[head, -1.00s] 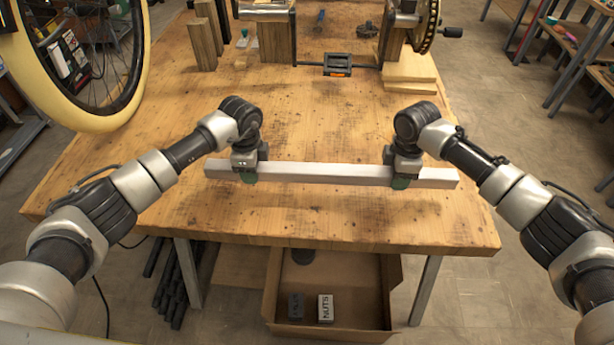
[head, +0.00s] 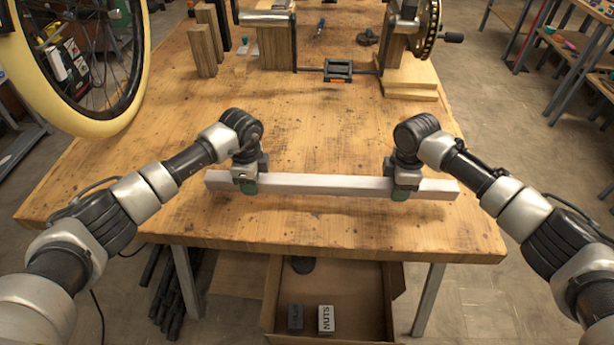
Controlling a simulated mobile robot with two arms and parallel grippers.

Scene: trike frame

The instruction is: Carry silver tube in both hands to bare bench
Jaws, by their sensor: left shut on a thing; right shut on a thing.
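The silver tube (head: 325,185) is a long straight square bar, lying left to right above the near part of the wooden bench (head: 290,135). My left gripper (head: 248,186) is shut on the tube near its left end. My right gripper (head: 401,191) is shut on it near its right end. The tube looks about level. A shadow shows on the bench below it; I cannot tell exactly how high it is held. The fingertips are partly hidden behind and under the tube.
A yellow-tyred wheel (head: 92,128) stands at the left. Wooden blocks (head: 203,48), a pedal (head: 338,70) and a chainring assembly (head: 428,25) are at the bench's back. An open box (head: 350,290) with small cartons (head: 325,318) sits below the front edge. The middle bench top is clear.

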